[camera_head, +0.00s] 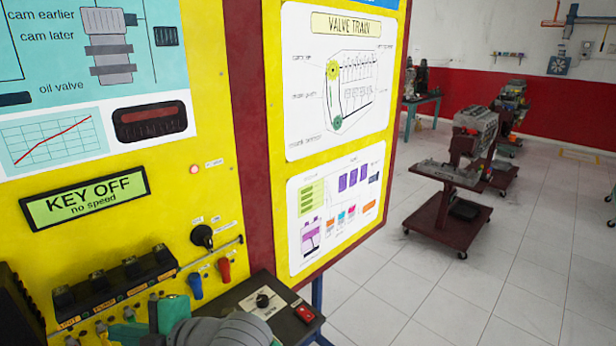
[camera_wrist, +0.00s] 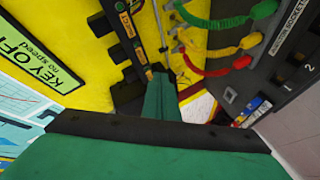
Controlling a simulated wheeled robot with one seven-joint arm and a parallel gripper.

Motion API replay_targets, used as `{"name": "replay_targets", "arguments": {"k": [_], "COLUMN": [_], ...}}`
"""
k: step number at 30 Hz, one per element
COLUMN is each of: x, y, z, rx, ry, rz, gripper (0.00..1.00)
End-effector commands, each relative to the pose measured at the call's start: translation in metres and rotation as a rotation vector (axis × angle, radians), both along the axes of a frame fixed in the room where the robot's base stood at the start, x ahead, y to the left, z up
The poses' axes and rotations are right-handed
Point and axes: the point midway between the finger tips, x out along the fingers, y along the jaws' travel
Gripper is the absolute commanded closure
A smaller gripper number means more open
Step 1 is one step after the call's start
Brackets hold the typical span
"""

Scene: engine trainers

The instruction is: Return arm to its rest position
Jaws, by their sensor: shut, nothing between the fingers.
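My gripper (camera_wrist: 158,82) shows in the wrist view as green fingers, shut together and empty. They point at the lower part of the yellow trainer panel (camera_wrist: 107,96), near its black sockets and coiled cables. I cannot tell whether the fingertips touch anything. In the head view, part of my arm, with green and grey parts, shows low in front of the same yellow panel (camera_head: 225,135); the rest is out of the picture.
A small control box (camera_head: 262,305) is beside my arm. Coiled cables (camera_wrist: 220,20) hang near my gripper. Wheeled engine stands (camera_head: 450,185) are at right, with open floor around.

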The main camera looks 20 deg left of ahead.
Motion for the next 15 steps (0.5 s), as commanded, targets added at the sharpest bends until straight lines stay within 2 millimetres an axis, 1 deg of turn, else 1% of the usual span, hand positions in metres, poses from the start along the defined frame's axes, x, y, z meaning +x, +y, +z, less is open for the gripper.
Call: {"name": "replay_targets", "arguments": {"k": [3, 7, 12, 15], "x": [0.012, 0.031, 0.06, 0.078], "y": [0.003, -0.002, -0.019, -0.033], "z": [0.02, 0.037, 0.049, 0.048], "rx": [0.135, 0.273, 0.44, 0.529], "ry": [0.11, 0.226, 0.373, 0.459], "rz": [-0.077, -0.167, -0.292, -0.37], "gripper": [1.0, 1.0, 1.0, 1.0]}}
